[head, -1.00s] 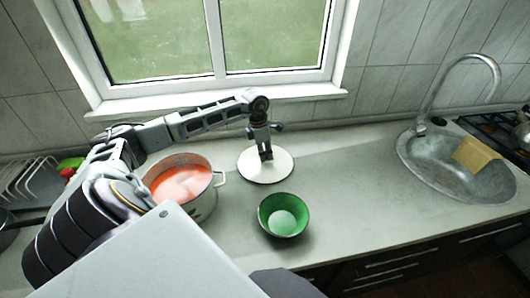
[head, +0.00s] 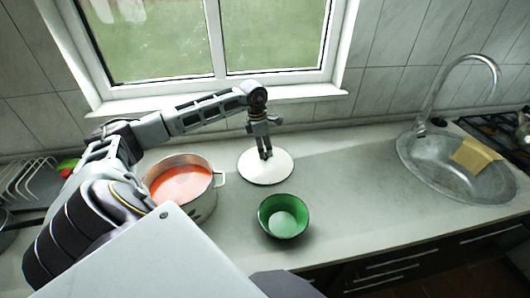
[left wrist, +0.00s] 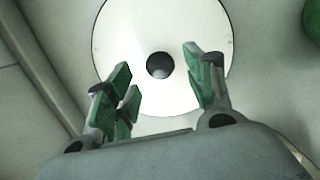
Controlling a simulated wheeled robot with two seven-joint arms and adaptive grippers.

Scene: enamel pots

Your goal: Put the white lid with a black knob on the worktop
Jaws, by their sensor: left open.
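In the head view the knob is hidden by my gripper. My left gripper (head: 265,155) is above the lid, pointing down. In the left wrist view its fingers (left wrist: 160,82) are spread apart, and the knob stands free between and beyond the fingertips. My right gripper is not in view.
A pot (head: 203,207) with red-orange contents stands left of the lid, open. A green bowl (head: 270,222) sits in front of the lid. A sink (head: 420,170) with a yellow cloth or sponge (head: 474,155) is at the right. The worktop between lid and sink is clear.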

